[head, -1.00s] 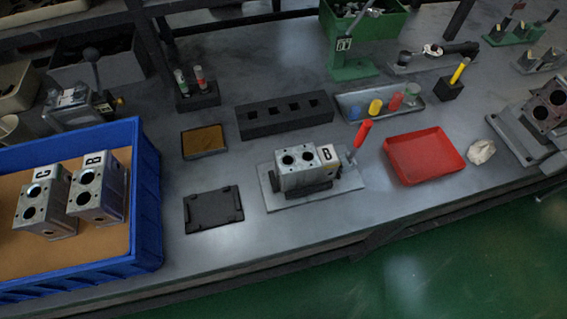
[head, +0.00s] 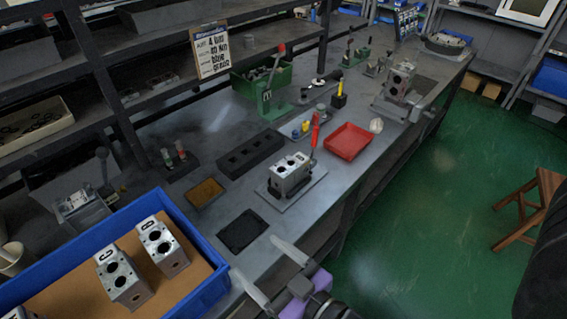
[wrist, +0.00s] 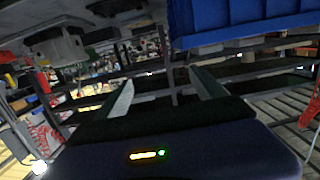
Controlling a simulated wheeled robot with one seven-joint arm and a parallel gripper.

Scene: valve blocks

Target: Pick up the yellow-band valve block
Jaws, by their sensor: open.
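Silver valve blocks with round bores stand in the blue crate: one at the right (head: 163,247), one in the middle (head: 122,277), and one cut off at the lower left corner (head: 20,313). Another valve block (head: 290,174) sits on the grey fixture plate (head: 310,187) on the bench. I cannot make out a yellow band on any of them. My gripper (head: 254,254) is open and empty at the bench's front edge, right of the crate. In the wrist view its two fingers (wrist: 161,75) stand apart with nothing between them.
The blue crate (head: 215,291) fills the lower left and its wall also shows above the fingers in the wrist view (wrist: 240,15). A black tray (head: 243,231), brown pad (head: 205,193) and red tray (head: 348,142) lie on the bench. A stool (head: 530,205) stands at right.

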